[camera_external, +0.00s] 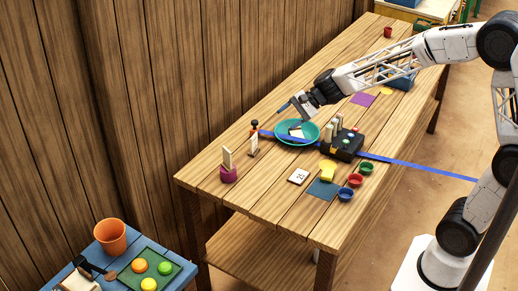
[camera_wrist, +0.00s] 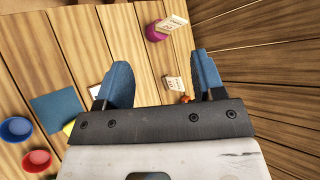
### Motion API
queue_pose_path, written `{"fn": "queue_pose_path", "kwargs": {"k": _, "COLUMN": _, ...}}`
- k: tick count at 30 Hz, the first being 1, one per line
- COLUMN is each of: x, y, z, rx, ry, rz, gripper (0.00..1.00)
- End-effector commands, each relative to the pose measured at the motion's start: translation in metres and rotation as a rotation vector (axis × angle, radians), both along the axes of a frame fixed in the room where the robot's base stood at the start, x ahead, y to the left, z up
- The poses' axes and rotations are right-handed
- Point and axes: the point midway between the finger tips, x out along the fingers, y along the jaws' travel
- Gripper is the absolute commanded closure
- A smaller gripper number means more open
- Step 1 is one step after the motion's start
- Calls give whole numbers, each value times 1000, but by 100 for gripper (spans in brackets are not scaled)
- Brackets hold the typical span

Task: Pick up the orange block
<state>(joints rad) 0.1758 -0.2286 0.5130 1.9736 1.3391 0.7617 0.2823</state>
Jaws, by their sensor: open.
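I cannot make out an orange block in either view. My gripper (camera_external: 294,110) is open, above the teal bowl (camera_external: 313,131) on the wooden table. In the wrist view my gripper (camera_wrist: 160,75) shows two blue fingers spread apart with nothing held between them. A pale, upright card-like piece (camera_wrist: 172,88) stands on the table beyond the gap. A small reddish-orange rounded thing (camera_wrist: 185,98) shows beside the right finger, partly hidden; its shape is unclear. A pale piece lies in the teal bowl, partly covered by my gripper in the outside view.
A black box (camera_external: 347,146) with buttons stands right of the bowl, by a blue strip (camera_external: 420,170). Red, blue and green cups (camera_external: 355,180) sit near the front edge. A magenta holder (camera_external: 228,175) stands left. An orange bucket (camera_external: 110,237) is on a separate blue table.

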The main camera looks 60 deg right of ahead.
Motion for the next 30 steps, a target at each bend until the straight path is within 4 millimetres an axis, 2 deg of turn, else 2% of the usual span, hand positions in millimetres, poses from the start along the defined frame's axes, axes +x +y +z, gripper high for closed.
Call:
{"fn": "queue_pose_path", "kwargs": {"k": 1, "x": 18, "y": -9, "z": -10, "rx": 49, "ry": 15, "rz": -59, "gripper": 38}}
{"fn": "queue_pose_path", "kwargs": {"k": 6, "x": 73, "y": -41, "z": -40, "rx": 219, "ry": 53, "rz": -266, "gripper": 38}}
{"fn": "queue_pose_path", "kwargs": {"k": 11, "x": 119, "y": -77, "z": -75, "rx": 377, "ry": 88, "rz": -463, "gripper": 38}}
{"fn": "queue_pose_path", "kwargs": {"k": 15, "x": 153, "y": -113, "z": -111, "rx": 514, "ry": 119, "rz": -639, "gripper": 38}}
{"fn": "queue_pose_path", "kwargs": {"k": 18, "x": 174, "y": -139, "z": -139, "rx": 609, "ry": 139, "rz": -760, "gripper": 38}}
{"fn": "queue_pose_path", "kwargs": {"k": 24, "x": 198, "y": -181, "z": -186, "rx": 760, "ry": 167, "rz": -952, "gripper": 38}}
{"fn": "queue_pose_path", "kwargs": {"k": 27, "x": 203, "y": -193, "z": -201, "rx": 802, "ry": 175, "rz": -1007, "gripper": 38}}
{"fn": "queue_pose_path", "kwargs": {"k": 30, "x": 206, "y": -199, "z": -207, "rx": 825, "ry": 178, "rz": -1035, "gripper": 38}}
